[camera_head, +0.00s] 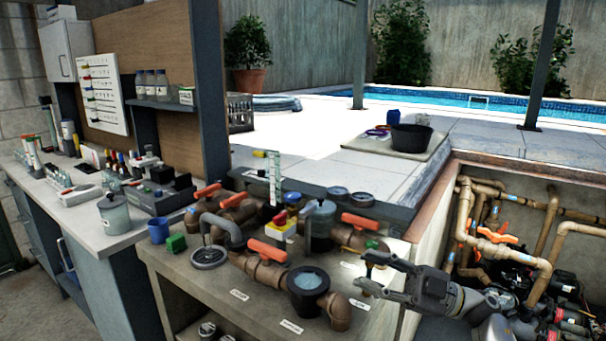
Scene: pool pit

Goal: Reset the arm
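My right arm comes in from the lower right. Its grey gripper (366,272) points left over the right front corner of the workbench. Its two fingers are spread apart with nothing seen between them, so it is open. It is just right of the brown pipe assembly with the dark round strainer pot (308,281). I cannot tell whether it touches the bench or the pipe. My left arm and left gripper are not in view.
Orange-handled valves (268,249) and pipes fill the workbench (215,290). A pit with brown pipes (548,240) lies at right. A counter with a lidded grey pot (113,214) is at left.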

